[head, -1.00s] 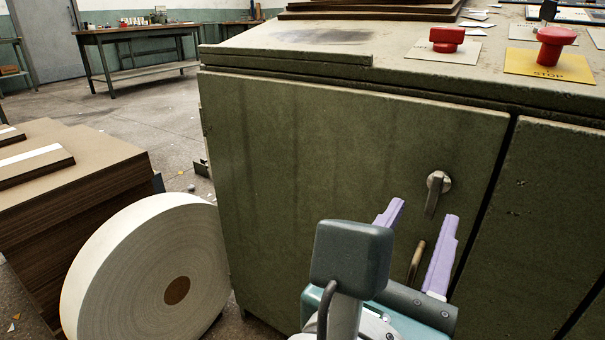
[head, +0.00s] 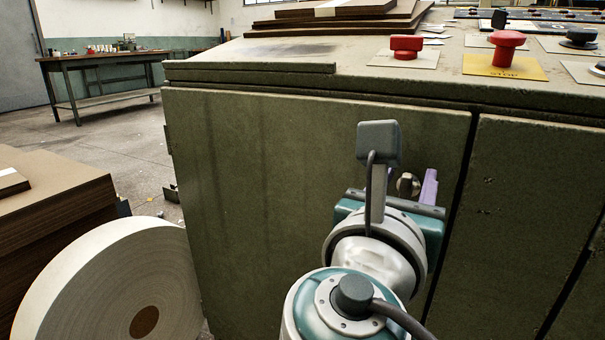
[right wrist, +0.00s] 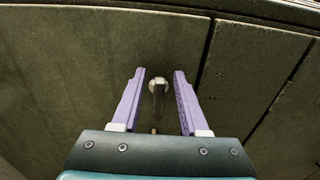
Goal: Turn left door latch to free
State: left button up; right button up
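The left door (head: 270,180) of the olive-green cabinet is closed. Its latch (head: 408,184) is a small metal handle on a round boss, partly hidden behind my right gripper in the head view. In the right wrist view the latch (right wrist: 158,86) shows with its lever pointing down. My right gripper (right wrist: 159,75) is open, its two lilac fingers on either side of the latch with gaps on both sides. In the head view one finger of my right gripper (head: 418,186) shows clearly beside the latch. I cannot tell whether either finger touches it. My left gripper is not in view.
Red buttons (head: 507,45) stand on the cabinet top, with brown boards (head: 340,12) behind. A big white roll (head: 95,285) and a board stack (head: 50,215) stand at the left. A dark seam separates the right door (head: 530,220).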

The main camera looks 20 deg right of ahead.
grip_shut()
dwell(0.3)
